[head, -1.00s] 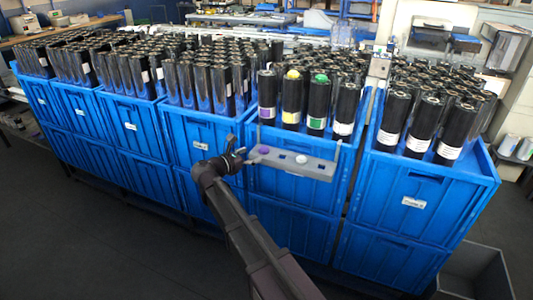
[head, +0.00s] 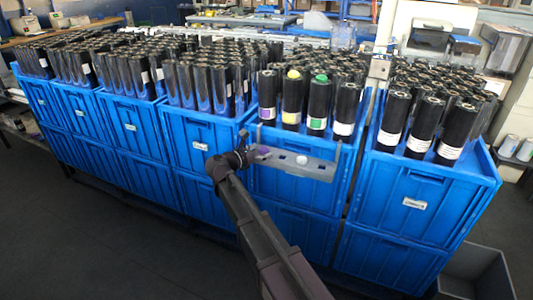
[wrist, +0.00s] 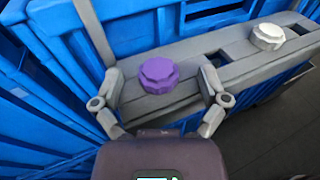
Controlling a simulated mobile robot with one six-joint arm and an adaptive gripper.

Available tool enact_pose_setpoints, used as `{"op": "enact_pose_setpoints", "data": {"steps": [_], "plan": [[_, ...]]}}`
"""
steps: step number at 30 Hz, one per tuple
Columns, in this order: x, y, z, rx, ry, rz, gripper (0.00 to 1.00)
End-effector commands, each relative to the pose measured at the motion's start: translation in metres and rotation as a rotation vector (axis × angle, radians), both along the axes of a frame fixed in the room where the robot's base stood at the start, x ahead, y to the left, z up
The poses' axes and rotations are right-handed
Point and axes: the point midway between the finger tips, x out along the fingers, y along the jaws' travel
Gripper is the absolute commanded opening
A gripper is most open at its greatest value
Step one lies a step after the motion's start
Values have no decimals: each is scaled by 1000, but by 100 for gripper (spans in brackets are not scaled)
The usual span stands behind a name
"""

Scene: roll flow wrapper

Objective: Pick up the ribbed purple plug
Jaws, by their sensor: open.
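The ribbed purple plug (wrist: 158,75) sits upright on the left end of a grey ledge (wrist: 203,60) in the wrist view. My gripper (wrist: 160,101) is open and empty, with one finger on each side of the plug's near edge; I see no contact. In the head view my gripper (head: 243,157) is at the left end of the ledge (head: 315,167), and the plug is hard to make out there.
A white plug (wrist: 268,36) sits farther right on the ledge, past a dark rectangular slot (wrist: 217,58). Blue crates (head: 420,200) full of black rolls stand behind and beside the ledge. A grey bin (head: 475,270) stands at lower right.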

Motion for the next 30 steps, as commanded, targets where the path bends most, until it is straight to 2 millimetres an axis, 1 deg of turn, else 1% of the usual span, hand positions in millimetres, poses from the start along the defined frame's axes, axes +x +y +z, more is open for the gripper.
{"op": "enact_pose_setpoints", "data": {"steps": [1, 4, 21, 22, 24, 26, 28, 29, 30], "plan": [[4, -3, -2, 0, 0, 0, 94], [8, -7, -2, 0, 0, 0, 94], [8, -8, -2, 0, 0, 0, 94], [8, -8, -2, 0, 0, 0, 88], [8, -8, -2, 0, 0, 0, 68], [8, -8, -2, 0, 0, 0, 56], [8, -8, -2, 0, 0, 0, 39], [8, -8, -2, 0, 0, 0, 35], [8, -8, -2, 0, 0, 0, 33]]}}
